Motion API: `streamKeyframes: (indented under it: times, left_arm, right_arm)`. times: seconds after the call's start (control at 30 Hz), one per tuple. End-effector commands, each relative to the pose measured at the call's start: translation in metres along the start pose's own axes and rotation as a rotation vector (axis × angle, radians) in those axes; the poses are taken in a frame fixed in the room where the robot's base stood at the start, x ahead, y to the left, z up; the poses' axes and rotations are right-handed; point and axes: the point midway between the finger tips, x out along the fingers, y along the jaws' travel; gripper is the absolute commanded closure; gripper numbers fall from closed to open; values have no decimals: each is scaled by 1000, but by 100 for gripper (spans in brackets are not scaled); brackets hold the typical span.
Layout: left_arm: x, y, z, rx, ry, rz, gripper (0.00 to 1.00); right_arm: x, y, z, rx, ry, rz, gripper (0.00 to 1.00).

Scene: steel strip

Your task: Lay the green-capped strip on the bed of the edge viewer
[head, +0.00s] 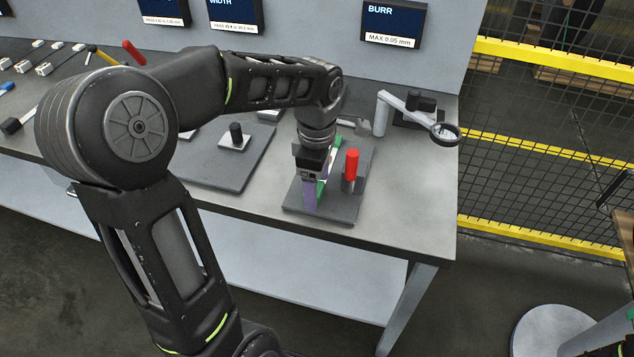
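My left gripper (310,181) points down over a dark base plate (350,208) with a red-handled post (351,165), in the head view. A narrow green piece (331,157), perhaps the green-capped strip, shows just behind and right of the gripper. A magnifier (444,134) on a pale arm, perhaps part of the edge viewer, stands behind right. My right gripper is not in view.
A larger dark plate (213,168) with a black-knobbed block (235,138) lies to the left. Several small tools and strips lie at the table's far left. A BURR sign (393,24) hangs on the back panel. A yellow-barred mesh fence (545,145) stands beyond the table's right edge.

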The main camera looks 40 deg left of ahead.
Motion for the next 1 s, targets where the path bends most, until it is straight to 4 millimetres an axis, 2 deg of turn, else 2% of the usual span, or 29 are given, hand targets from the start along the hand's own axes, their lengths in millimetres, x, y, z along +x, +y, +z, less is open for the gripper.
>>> streamKeyframes:
  times: [0.17,0.4,0.57,1.0]
  left_arm:
    - [-14,1,0,1,-1,5,30]
    - [-53,1,0,0,-1,5,30]
    - [-73,1,0,0,-1,3,30]
    - [-78,0,0,0,0,1,30]
  right_arm:
    - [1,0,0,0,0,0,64]
    - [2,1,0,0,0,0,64]
    - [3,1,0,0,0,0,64]
    - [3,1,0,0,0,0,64]
